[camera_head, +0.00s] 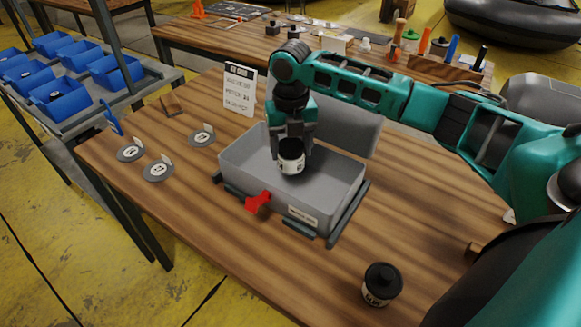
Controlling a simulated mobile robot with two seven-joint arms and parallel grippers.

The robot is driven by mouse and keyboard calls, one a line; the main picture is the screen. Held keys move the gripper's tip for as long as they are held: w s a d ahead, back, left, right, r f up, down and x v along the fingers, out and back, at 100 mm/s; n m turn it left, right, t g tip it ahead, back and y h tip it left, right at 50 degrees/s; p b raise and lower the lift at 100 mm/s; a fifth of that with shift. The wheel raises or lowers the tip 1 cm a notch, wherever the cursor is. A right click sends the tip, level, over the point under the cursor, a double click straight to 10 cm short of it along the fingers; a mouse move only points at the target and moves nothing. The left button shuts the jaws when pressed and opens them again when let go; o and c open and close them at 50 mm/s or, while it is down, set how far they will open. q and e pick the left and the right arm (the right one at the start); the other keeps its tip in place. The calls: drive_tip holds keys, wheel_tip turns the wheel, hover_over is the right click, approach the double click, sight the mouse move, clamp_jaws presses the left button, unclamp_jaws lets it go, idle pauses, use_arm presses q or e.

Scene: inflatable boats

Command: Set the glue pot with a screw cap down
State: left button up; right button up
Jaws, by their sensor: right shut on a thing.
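My right gripper (292,142) points down over the open grey box (340,200) and is shut on a glue pot (291,162) with a dark cap and a pale label. The held pot is upright inside the box's outline; I cannot tell whether it touches the box floor. A second, similar pot (381,286) with a black screw cap and a pale label stands upright on the table at the front right, apart from the box. My left gripper is not in view.
The box's lid (350,122) stands open behind it; a red clamp-like part (258,202) is at its front. Several grey discs with small cards (158,171) lie left on the wooden table (240,240). A sign (239,90) stands behind. The table's front middle is clear.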

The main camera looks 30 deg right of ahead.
sight(291, 167)
drive_tip(key=shift+f+b, duration=0.3)
drive_tip(key=shift+f, duration=2.8)
drive_tip(key=shift+f, duration=0.1)
drive_tip(key=o, duration=1.2)
drive_tip(key=shift+c, duration=0.2)
wheel_tip(291, 167, up, 12)
drive_tip(key=shift+r+p, duration=0.1)
drive_tip(key=shift+p, duration=0.4)
